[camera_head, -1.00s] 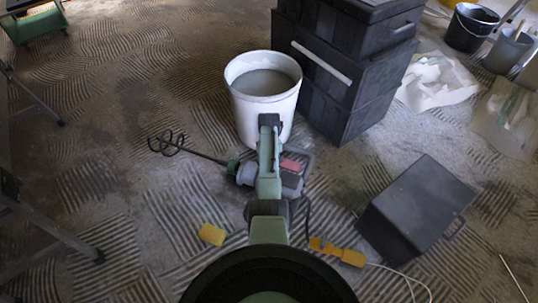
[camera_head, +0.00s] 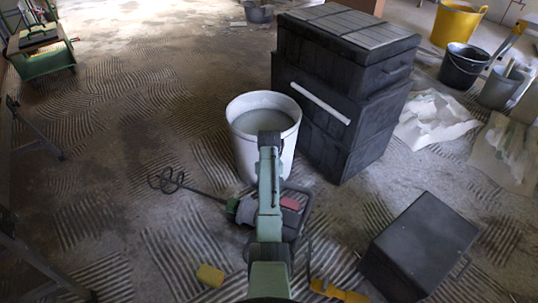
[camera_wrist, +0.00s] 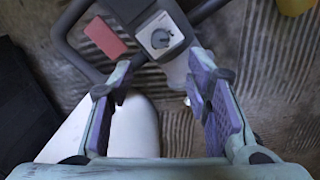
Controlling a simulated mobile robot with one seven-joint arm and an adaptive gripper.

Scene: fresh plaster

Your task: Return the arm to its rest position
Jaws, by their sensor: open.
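My gripper (camera_wrist: 165,105) is open in the wrist view, its two purple-padded fingers apart with nothing between them. Below the fingers lies the power mixer (camera_wrist: 160,38), with a grey dial, a red patch and a black handle frame. In the head view my green arm (camera_head: 268,195) reaches forward, partly covering the mixer (camera_head: 245,212) and the front of the white bucket (camera_head: 247,150). I cannot make out my gripper in the head view. The bucket holds grey material, and its pale wall also shows in the wrist view (camera_wrist: 125,132).
A stack of black cases (camera_head: 335,105) stands right of the bucket. A dark box (camera_head: 420,245) lies front right, with a yellow sponge (camera_head: 209,275) front left. Pails (camera_head: 467,52) and crumpled sheeting (camera_head: 435,120) are far right.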

